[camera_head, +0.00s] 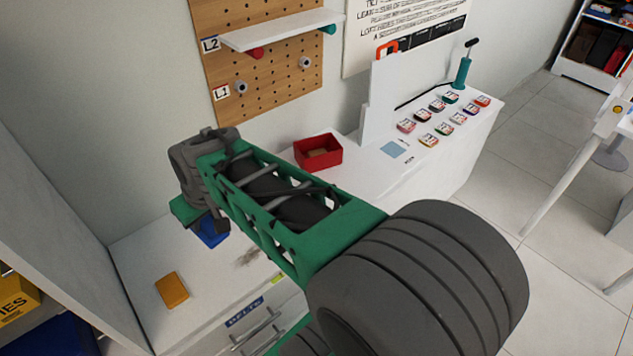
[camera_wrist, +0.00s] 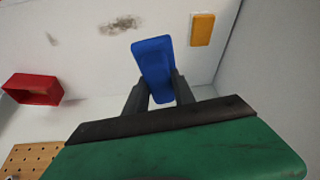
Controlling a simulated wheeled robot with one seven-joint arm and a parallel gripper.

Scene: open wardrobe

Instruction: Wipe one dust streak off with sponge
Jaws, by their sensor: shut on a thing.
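My gripper (camera_wrist: 157,97) is shut on a blue sponge (camera_wrist: 153,56), which sticks out beyond the fingers over the white cabinet top. In the head view the blue sponge (camera_head: 211,232) shows partly, below my green and grey wrist. A dark dust streak (camera_wrist: 120,25) lies on the white surface just left of the sponge in the wrist view. A second, fainter streak (camera_wrist: 52,38) lies farther left, near the red box. In the head view a streak (camera_head: 248,257) shows beside my arm, which may hide others. I cannot tell whether the sponge touches the surface.
An orange block (camera_head: 172,290) lies on the cabinet top (camera_head: 140,258), near the wardrobe side wall. An open red box (camera_head: 318,152) stands at the back. A pegboard (camera_head: 262,60) with a shelf rises behind. Several small labelled tins stand on the counter at the right.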

